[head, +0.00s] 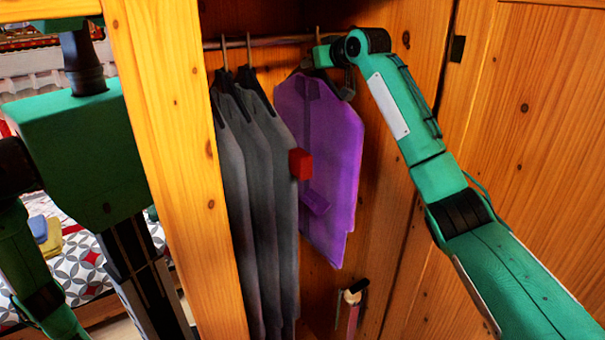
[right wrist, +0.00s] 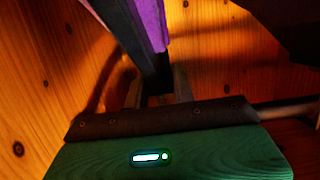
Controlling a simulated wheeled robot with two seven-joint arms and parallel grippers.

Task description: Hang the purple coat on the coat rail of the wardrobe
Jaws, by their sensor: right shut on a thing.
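The purple coat (head: 335,150) hangs upright on a dark hanger inside the wardrobe, right of the grey clothes. My right gripper (head: 322,57) is at the top of the coat, shut on its hanger, close to the coat rail (head: 268,42). A hook shows above the gripper at rail height; I cannot tell whether it rests on the rail. In the right wrist view, the gripper (right wrist: 158,98) holds the dark hanger, a strip of the purple coat (right wrist: 153,22) shows beyond, and the rail (right wrist: 285,110) is at the right. My left gripper is out of view.
Several grey garments (head: 262,190) hang on the rail at the left. A small red block (head: 300,164) shows in front of the coat's left edge. The wooden wardrobe post (head: 175,130) stands at the left, and a wooden panel (head: 535,130) closes the right side.

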